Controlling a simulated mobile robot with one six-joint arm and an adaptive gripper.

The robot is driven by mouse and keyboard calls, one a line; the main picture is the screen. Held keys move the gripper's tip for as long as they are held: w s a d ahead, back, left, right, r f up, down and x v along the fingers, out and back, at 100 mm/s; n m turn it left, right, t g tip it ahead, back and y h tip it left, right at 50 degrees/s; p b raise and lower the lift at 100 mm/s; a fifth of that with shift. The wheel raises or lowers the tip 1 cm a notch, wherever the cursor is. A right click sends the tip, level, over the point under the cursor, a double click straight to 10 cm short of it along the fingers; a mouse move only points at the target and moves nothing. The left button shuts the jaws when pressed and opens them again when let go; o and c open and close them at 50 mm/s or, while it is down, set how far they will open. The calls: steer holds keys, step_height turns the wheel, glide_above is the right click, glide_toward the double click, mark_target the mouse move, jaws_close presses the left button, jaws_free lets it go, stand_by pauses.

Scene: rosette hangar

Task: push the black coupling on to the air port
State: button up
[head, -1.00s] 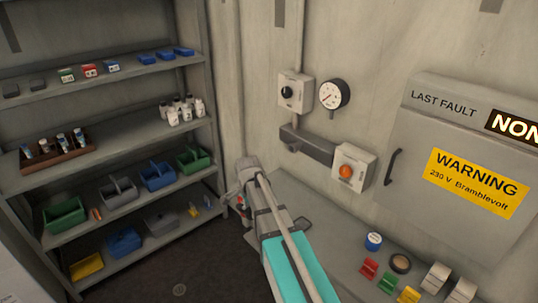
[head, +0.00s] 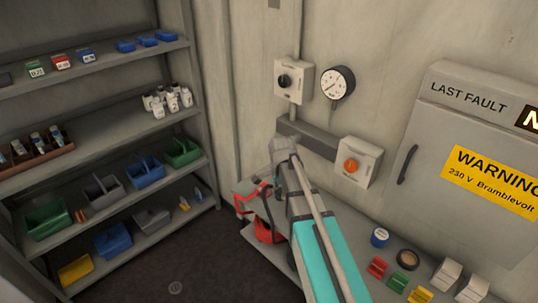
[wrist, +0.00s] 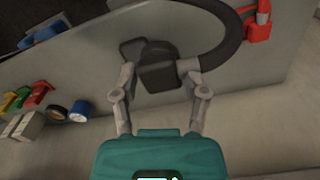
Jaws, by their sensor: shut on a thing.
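In the wrist view, my gripper (wrist: 158,72) has its two grey fingers on either side of the black coupling (wrist: 160,76), shut on it. A thick black hose (wrist: 226,52) curves away to the right near the coupling. A darker flat piece (wrist: 131,47) shows just beside the coupling; I cannot tell what it is. In the head view, the end of my arm (head: 284,147) is in front of the left end of a grey wall bar (head: 312,138). My arm hides the coupling there, and I cannot make out the air port.
Above the bar are a black-knob box (head: 292,81) and a round gauge (head: 338,82). An orange-button box (head: 356,163) is close on the right. A red object (head: 266,228) stands on the bench left of my arm. Blocks and tape (head: 408,260) lie right. Shelves (head: 115,145) stand left.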

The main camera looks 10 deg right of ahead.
steer(key=shift+d, duration=0.1)
steer(key=shift+w+d+f+b, duration=0.15)
steer(key=shift+d+f+b, duration=0.05)
steer(key=shift+f+b, duration=0.1)
steer(key=w+d+r+m+t+h+b, duration=0.25)
steer(key=w+t+h+b, duration=0.4)
steer(key=h, duration=0.45)
steer(key=w+a+r+n+t+h+b, duration=0.2)
steer(key=w+a+r+t+h+b, duration=0.1)
steer(key=a+r+t, duration=0.1)
step_height(320, 180, up, 2)
steer(key=shift+w+a+r+h, duration=0.1)
steer(key=shift+w+a+h, duration=0.2)
steer(key=shift+w+a, duration=0.15)
steer(key=shift+d+n, duration=0.2)
steer(key=shift+n, duration=0.05)
steer(key=shift+x, duration=2.7)
steer(key=shift+w+d, duration=0.4)
stand_by(0.9)
